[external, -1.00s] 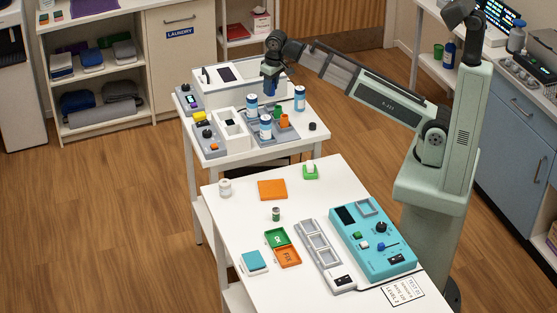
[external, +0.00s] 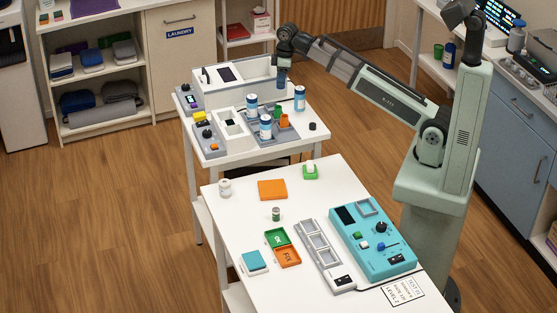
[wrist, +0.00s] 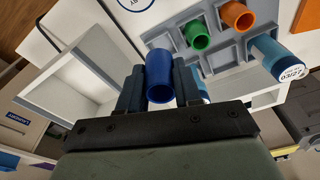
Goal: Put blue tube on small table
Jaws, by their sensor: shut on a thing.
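My gripper (external: 282,72) is above the back right of the white far table (external: 292,143). In the wrist view, my gripper (wrist: 160,92) is shut on the blue tube (wrist: 160,80), one finger on each side, with the tube's round end showing. In the external view, the blue tube (external: 281,84) is small and dark below the wrist. It appears held above the table, near the right end of the white open box. A green tube (wrist: 198,36) and an orange tube (wrist: 238,15) stand in a grey rack (wrist: 222,50). I cannot tell which table is the small one.
The white near table (external: 235,200) holds an orange pad (external: 272,189) and a teal device (external: 372,237).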

